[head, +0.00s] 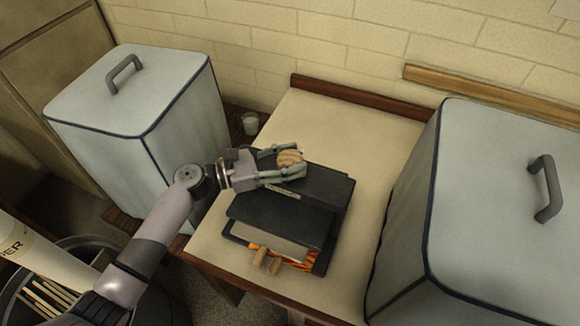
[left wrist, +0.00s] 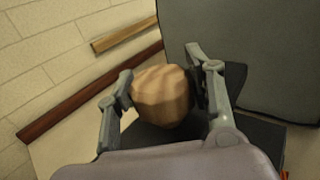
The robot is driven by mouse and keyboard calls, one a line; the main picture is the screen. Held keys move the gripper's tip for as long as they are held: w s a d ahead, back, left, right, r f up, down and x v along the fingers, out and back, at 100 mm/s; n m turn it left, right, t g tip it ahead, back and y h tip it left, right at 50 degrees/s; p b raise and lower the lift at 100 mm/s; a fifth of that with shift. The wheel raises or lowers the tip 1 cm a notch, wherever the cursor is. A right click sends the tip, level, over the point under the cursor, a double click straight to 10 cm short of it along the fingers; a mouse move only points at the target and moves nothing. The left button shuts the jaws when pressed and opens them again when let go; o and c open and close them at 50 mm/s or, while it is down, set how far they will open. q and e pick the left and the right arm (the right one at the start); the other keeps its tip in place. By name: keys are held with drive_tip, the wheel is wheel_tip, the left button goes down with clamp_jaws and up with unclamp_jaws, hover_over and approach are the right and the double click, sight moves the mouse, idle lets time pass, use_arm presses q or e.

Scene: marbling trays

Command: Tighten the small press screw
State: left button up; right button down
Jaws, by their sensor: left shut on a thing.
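The small press (head: 342,190) is a black block-like device on the pale table. Its press screw shows as a round wooden knob (head: 290,158) at the top back. My left gripper (head: 287,164) reaches in from the left and is shut on the knob. In the left wrist view the wooden knob (left wrist: 163,96) sits between the two fingers of my left gripper (left wrist: 165,90). The screw's shaft below the knob is hidden. My right gripper is in neither view.
A large pale lidded bin (head: 140,95) stands left of the table, and another (head: 480,210) stands close on the right. Wooden blocks (head: 266,261) show at the press's front. The table (head: 340,125) is clear behind the press.

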sight(290, 157)
use_arm(q)
drive_tip(key=m+g+b, duration=0.3)
drive_tip(key=g+b, duration=0.1)
drive_tip(key=m+g+b, duration=0.3)
drive_tip(key=g+b, duration=0.1)
drive_tip(key=m+g+y+b, duration=0.1)
drive_tip(key=m+g+b, duration=0.1)
drive_tip(key=g+b, duration=0.2)
drive_tip(key=shift+f+m+g, duration=0.2)
drive_tip(key=shift+m+g, duration=0.2)
drive_tip(key=shift+g, duration=0.1)
drive_tip(key=shift+r+m+g+y+b, duration=0.2)
drive_tip(key=shift+m+g+y+b, duration=0.65)
drive_tip(key=shift+g+b, duration=0.6)
drive_tip(key=o, duration=1.2)
wheel_tip(290, 157, up, 10)
